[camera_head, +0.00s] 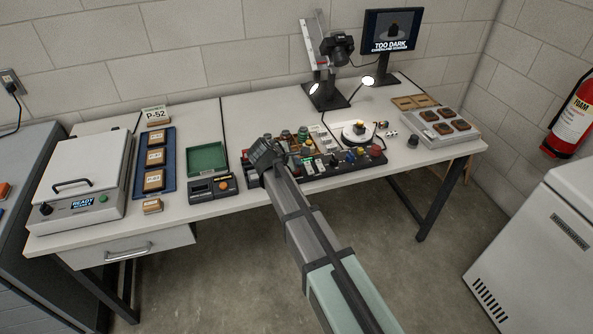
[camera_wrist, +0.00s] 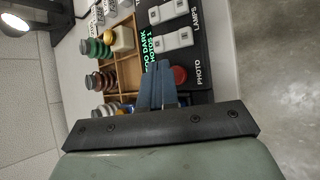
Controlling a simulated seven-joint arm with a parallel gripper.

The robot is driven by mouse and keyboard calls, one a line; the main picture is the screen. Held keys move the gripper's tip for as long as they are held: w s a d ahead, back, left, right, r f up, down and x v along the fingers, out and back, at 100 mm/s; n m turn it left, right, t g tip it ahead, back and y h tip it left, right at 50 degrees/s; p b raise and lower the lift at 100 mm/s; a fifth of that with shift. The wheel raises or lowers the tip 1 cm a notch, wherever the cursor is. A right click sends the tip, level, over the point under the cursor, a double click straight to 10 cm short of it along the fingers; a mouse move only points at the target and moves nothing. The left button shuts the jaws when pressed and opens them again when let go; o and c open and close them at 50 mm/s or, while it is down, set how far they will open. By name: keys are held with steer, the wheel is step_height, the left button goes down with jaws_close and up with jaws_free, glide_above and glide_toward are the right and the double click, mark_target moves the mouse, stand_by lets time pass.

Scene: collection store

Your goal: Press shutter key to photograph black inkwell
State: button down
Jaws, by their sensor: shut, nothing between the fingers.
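My gripper (camera_head: 263,150) is shut and empty over the left part of the black control panel (camera_head: 318,177). In the wrist view its blue-grey fingers (camera_wrist: 158,80) point at the panel, beside a red round key (camera_wrist: 180,75) next to the word PHOTO. I cannot tell whether they touch it. Green panel text (camera_wrist: 152,50) reads "TOO DARK" and "PHOTOS 1". A small dark object, seemingly the inkwell (camera_head: 360,126), stands on the white turntable (camera_head: 350,138). The monitor (camera_head: 391,31) shows a dark object and "TOO DARK". The camera (camera_head: 337,49) hangs on its stand above.
White LAMPS switches (camera_wrist: 172,39) sit beside the red key. Two lit lamps (camera_head: 368,81) flank the stand. A grey tray (camera_head: 437,136) of brown items is at right; a green-lined box (camera_head: 207,160) is left.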

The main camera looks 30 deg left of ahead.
steer(key=shift+f, duration=0.15)
stand_by(0.3)
steer(key=shift+f, duration=0.3)
steer(key=shift+f, duration=0.45)
stand_by(0.8)
steer(key=shift+r, duration=0.9)
steer(key=shift+r, duration=2.5)
